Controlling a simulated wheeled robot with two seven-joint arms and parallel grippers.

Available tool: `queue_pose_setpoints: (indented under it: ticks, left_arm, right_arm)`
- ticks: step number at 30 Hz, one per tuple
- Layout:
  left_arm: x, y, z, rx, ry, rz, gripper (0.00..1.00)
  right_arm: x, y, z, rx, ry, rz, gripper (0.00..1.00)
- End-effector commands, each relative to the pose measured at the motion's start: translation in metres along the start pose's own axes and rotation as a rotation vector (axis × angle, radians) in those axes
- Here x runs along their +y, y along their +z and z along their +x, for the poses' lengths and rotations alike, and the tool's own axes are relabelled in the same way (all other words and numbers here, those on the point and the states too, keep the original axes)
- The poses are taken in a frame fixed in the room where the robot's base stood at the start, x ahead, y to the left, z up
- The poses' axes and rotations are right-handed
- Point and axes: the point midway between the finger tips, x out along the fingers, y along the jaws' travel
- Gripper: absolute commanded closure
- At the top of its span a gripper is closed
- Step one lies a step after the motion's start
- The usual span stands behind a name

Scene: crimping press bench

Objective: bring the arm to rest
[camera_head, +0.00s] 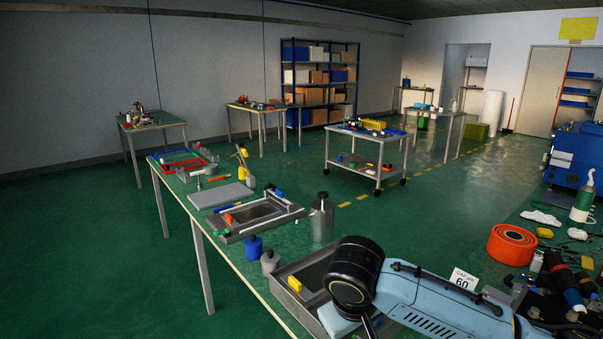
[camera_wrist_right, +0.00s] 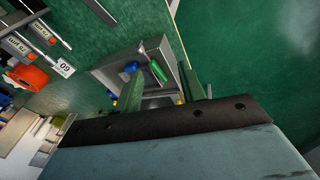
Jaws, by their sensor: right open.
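My right arm (camera_head: 430,297) comes in from the lower right in the head view, pale blue with a black rounded joint, above the near end of the bench. Its gripper is not clearly visible there. In the right wrist view my right gripper (camera_wrist_right: 161,82) shows two greenish fingers standing apart, with nothing seen between them held. Beyond the fingers lies a grey tray (camera_wrist_right: 112,75) with blue, green and yellow small items; the fingers partly hide it. I cannot tell the gap between fingers and tray. My left gripper is in neither view.
The long bench carries a framed grey tray (camera_head: 232,238), a metal canister (camera_head: 322,218), a blue-capped bottle (camera_head: 253,247) and a near tray (camera_head: 285,270) partly under my arm. Green floor (camera_head: 90,260) is clear at left.

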Motion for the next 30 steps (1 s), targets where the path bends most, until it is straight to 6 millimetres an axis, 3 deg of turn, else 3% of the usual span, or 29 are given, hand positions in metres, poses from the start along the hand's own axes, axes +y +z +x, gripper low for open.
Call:
queue_pose_setpoints:
  ticks: [3, 6, 8, 12, 16, 22, 30]
  left_arm:
    - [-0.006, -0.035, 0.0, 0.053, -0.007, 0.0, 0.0]
    - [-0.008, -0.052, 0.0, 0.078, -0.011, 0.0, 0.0]
    - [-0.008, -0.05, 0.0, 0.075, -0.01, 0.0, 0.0]
    - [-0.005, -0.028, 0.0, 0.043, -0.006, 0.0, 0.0]
    - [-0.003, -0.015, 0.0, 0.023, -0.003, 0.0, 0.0]
    - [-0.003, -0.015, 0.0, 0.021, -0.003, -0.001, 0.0]
    - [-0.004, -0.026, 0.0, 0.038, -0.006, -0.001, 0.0]
  right_arm:
    - [-0.022, 0.01, 0.009, 0.02, -0.065, -0.027, 0.6]
    - [-0.04, 0.02, 0.015, 0.041, -0.121, -0.043, 0.6]
    - [-0.052, 0.027, 0.02, 0.058, -0.162, -0.049, 0.6]
    - [-0.079, 0.049, 0.029, 0.107, -0.267, -0.045, 0.6]
    - [-0.094, 0.074, 0.037, 0.154, -0.343, -0.006, 0.6]
    - [-0.096, 0.121, 0.053, 0.197, -0.388, 0.096, 0.6]
    - [-0.07, 0.205, 0.074, 0.175, -0.313, 0.238, 0.6]
